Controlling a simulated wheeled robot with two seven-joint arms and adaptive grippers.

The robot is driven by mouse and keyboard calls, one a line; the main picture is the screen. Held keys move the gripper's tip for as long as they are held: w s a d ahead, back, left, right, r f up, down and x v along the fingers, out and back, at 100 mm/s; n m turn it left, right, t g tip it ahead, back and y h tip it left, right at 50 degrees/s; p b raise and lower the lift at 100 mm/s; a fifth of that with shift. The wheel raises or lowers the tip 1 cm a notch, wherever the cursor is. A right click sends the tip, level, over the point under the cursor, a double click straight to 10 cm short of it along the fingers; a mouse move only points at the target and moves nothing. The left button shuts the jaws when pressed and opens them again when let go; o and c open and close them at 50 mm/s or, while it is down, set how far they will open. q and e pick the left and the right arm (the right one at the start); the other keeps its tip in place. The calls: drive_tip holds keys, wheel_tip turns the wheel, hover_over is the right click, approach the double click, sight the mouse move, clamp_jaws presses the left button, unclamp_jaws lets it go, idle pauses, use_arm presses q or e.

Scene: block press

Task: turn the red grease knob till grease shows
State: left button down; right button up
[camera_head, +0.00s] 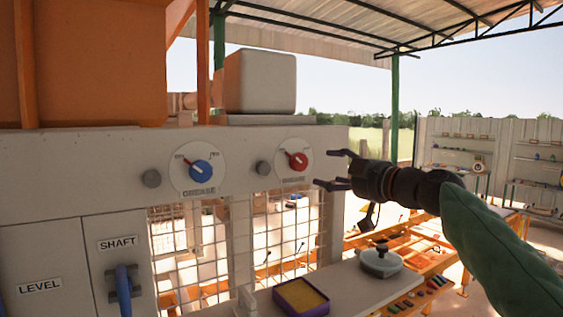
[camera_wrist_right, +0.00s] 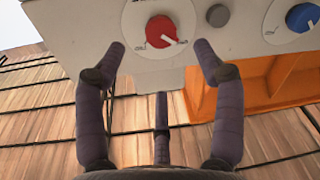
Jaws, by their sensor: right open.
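The red knob (camera_head: 297,161) sits on a white round dial on the grey panel, with its pointer toward the upper left in the head view. In the right wrist view the red knob (camera_wrist_right: 161,31) is ahead of the fingers, upside down in the picture. My right gripper (camera_head: 334,169) is open and empty, just right of the red knob and apart from it. Its fingers show in the right wrist view (camera_wrist_right: 158,48) on either side below the knob. A blue knob (camera_head: 200,171) sits on a similar dial further left, labelled GREASE. I see no grease. My left gripper is not in view.
A grey button (camera_head: 263,168) sits between the dials. Below are a wire mesh guard (camera_head: 232,240), a SHAFT door with a blue handle (camera_head: 124,288), a purple-rimmed yellow tray (camera_head: 300,296) and a lidded grey pot (camera_head: 380,262). The air in front of the panel looks free.

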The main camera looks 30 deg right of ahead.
sight(302, 163)
drive_tip(key=w+p, duration=0.1)
drive_tip(key=w, duration=0.1)
drive_tip(key=w+a+p, duration=0.1)
drive_tip(key=w, duration=0.2)
drive_tip(key=w+r+p, duration=0.1)
drive_tip(key=w+p, duration=0.1)
drive_tip(key=shift+w+a, duration=0.2)
drive_tip(key=shift+w+a+p, duration=0.1)
drive_tip(key=shift+w+p, duration=0.4)
drive_tip(key=shift+w, duration=0.25)
drive_tip(key=shift+w+f, duration=0.15)
drive_tip(key=shift+w, duration=0.25)
drive_tip(key=shift+s, duration=0.15)
drive_tip(key=c, duration=1.1)
